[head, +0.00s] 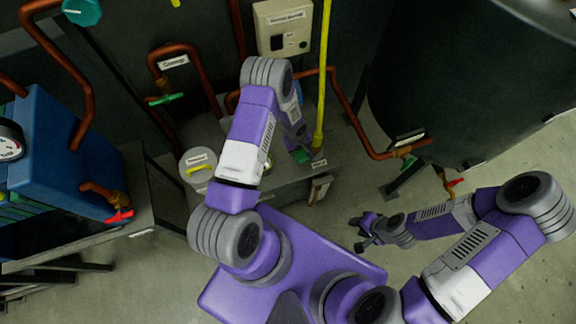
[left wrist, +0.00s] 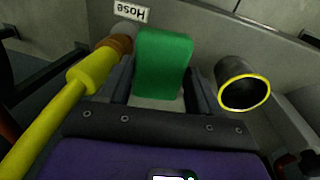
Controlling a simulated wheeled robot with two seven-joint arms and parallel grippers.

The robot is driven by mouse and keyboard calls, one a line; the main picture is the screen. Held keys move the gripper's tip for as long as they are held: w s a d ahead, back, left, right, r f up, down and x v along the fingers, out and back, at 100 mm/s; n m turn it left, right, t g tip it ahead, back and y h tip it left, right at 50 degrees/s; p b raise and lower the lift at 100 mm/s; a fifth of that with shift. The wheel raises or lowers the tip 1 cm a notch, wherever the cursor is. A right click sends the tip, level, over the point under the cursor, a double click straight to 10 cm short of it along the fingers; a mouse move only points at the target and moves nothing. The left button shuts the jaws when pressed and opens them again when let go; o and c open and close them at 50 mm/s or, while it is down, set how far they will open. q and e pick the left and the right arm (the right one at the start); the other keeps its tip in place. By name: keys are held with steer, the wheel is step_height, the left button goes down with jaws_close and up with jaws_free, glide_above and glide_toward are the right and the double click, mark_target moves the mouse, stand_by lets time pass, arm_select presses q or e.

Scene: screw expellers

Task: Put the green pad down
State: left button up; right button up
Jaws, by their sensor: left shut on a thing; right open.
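The green pad (head: 301,156) is a small green block at the right part of the grey bench top in the head view. It shows large in the left wrist view (left wrist: 163,60), between the two dark fingers of my left gripper (left wrist: 160,88). My left gripper is shut on the pad. My left arm hides part of the gripper in the head view. I cannot tell whether the pad touches the surface below it. My right gripper (head: 362,231) is open and empty, low over the floor to the right of my base.
A yellow hose (head: 323,85) with a brown fitting and a "Hose" label stands close beside the pad. In the left wrist view a dark cup with a yellow rim (left wrist: 243,86) is close on the other side. A lidded pot (head: 197,163) stands left of my left arm.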

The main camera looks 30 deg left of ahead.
arm_select(q)
steer(key=shift+m+g+y, duration=0.3)
steer(key=shift+g+y, duration=0.2)
steer(key=shift+g, duration=0.2)
steer(key=a+f, duration=0.1)
steer(key=s+a, duration=0.1)
steer(key=s+a+f, duration=0.1)
steer(key=a, duration=0.1)
steer(key=shift+s+f+b, duration=0.15)
steer(key=shift+f+b, duration=0.2)
step_height(320, 180, down, 10)
steer(key=b, duration=0.3)
steer(key=shift+r, duration=0.2)
steer(key=shift+c, duration=0.4)
steer(key=o, duration=1.1)
